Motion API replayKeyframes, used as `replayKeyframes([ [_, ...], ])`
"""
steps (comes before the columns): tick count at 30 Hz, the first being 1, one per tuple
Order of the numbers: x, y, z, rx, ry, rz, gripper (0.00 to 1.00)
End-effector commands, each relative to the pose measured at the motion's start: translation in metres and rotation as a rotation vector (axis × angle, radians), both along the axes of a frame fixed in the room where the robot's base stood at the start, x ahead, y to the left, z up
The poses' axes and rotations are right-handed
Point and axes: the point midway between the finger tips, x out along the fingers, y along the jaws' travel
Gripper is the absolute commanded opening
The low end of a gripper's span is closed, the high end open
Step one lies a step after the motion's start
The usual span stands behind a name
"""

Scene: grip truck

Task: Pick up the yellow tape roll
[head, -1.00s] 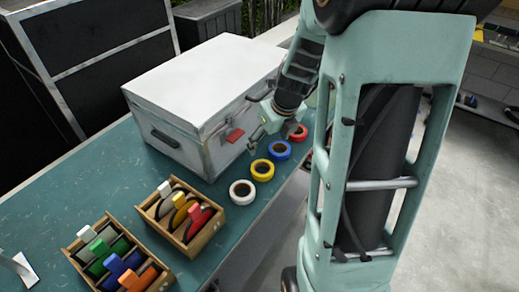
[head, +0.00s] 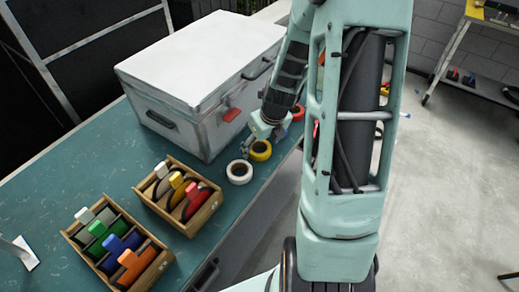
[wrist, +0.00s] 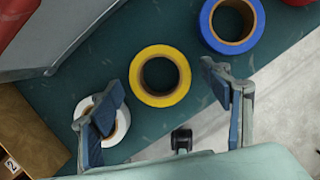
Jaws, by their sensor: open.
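The yellow tape roll (wrist: 160,97) lies flat on the teal tabletop, with its brown core showing, in the wrist view. It also shows in the head view (head: 260,156), partly covered by my gripper. My gripper (wrist: 165,95) is open and empty, with one blue-padded finger on each side of the roll in the picture. The fingers look to be above the table and apart from the roll; the exact height is hard to tell. In the head view my gripper (head: 254,145) is over the row of tape rolls.
A white tape roll (wrist: 101,120) lies close to the left, partly behind the left finger. A blue tape roll (wrist: 252,41) lies to the right. A white case (head: 195,75) stands beside the row. Wooden boxes (head: 207,215) with coloured rolls stand nearer.

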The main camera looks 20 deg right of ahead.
Motion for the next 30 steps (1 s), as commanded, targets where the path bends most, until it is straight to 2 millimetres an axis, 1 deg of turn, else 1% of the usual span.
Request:
replayKeyframes([
  [3,0.0019,0.0004,-0.0074,0.002,0.0,-0.002,0.71],
  [11,0.0026,0.0004,-0.0085,0.0,-0.001,-0.001,0.71],
  [23,0.0027,0.0004,-0.0082,0.0,-0.001,-0.001,0.27],
  [24,0.0028,0.0003,-0.008,0.0,-0.001,-0.001,0.26],
  [30,0.003,0.0002,-0.0072,0.0,-0.001,-0.001,0.26],
])
